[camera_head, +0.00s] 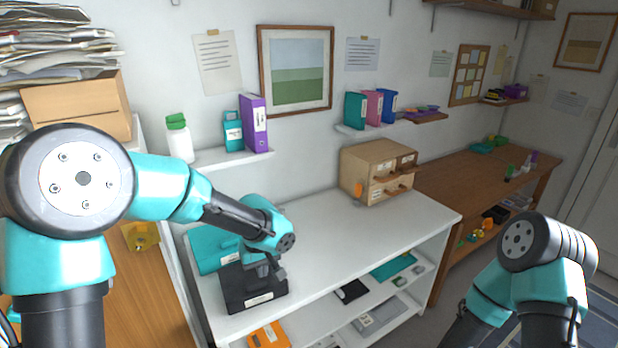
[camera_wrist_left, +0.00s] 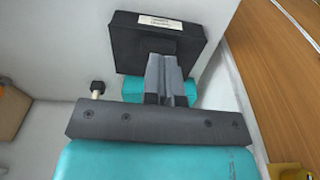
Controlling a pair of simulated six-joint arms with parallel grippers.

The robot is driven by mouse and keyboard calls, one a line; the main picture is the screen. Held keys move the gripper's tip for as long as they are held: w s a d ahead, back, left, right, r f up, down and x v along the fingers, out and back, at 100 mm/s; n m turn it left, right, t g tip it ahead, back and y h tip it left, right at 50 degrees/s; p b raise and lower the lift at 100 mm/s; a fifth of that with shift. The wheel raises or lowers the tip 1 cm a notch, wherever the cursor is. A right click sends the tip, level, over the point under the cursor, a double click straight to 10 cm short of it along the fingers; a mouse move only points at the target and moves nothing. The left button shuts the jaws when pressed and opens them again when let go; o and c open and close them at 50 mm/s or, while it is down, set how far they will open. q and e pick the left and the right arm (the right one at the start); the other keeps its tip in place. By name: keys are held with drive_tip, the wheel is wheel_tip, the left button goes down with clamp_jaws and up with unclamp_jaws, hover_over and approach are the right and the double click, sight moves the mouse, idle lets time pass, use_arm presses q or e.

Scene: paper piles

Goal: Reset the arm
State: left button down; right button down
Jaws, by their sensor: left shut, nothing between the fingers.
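My left arm reaches from the left over the white table (camera_head: 345,225). My left gripper (camera_head: 268,277) is shut and empty, pointing down just over a black box (camera_head: 250,297) with a white label on its front. In the left wrist view the closed fingers (camera_wrist_left: 167,68) overlap the near edge of that black box (camera_wrist_left: 160,32). I cannot tell whether they touch it. A teal object (camera_head: 208,252) lies behind the box on the white table, partly hidden by my arm. My right arm (camera_head: 530,265) shows at the lower right; its gripper is out of view.
A wooden drawer unit (camera_head: 366,170) stands at the back of the white table, whose middle is clear. A wall shelf (camera_head: 212,158) with binders is behind my left arm. A brown table (camera_head: 455,185) stands to the right. Paper piles (camera_head: 55,48) rise at the left.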

use_arm(q)
drive_tip(key=s+f+m+h, duration=0.1)
drive_tip(key=s+f, duration=0.2)
drive_tip(key=f, duration=0.3)
drive_tip(key=s+f+m+g+h, duration=0.1)
drive_tip(key=s+f, duration=0.1)
drive_tip(key=f, duration=0.4)
drive_tip(key=s+f+m+h, duration=0.1)
drive_tip(key=s+f, duration=0.2)
drive_tip(key=f, duration=0.3)
drive_tip(key=s+a+f, duration=0.2)
drive_tip(key=s+f, duration=0.4)
drive_tip(key=s+a+f+m+h, duration=0.1)
drive_tip(key=s+a+f, duration=0.1)
drive_tip(key=s+f, duration=0.4)
drive_tip(key=shift+s+a+t, duration=0.35)
drive_tip(key=shift+s+t, duration=0.05)
drive_tip(key=shift+f, duration=0.1)
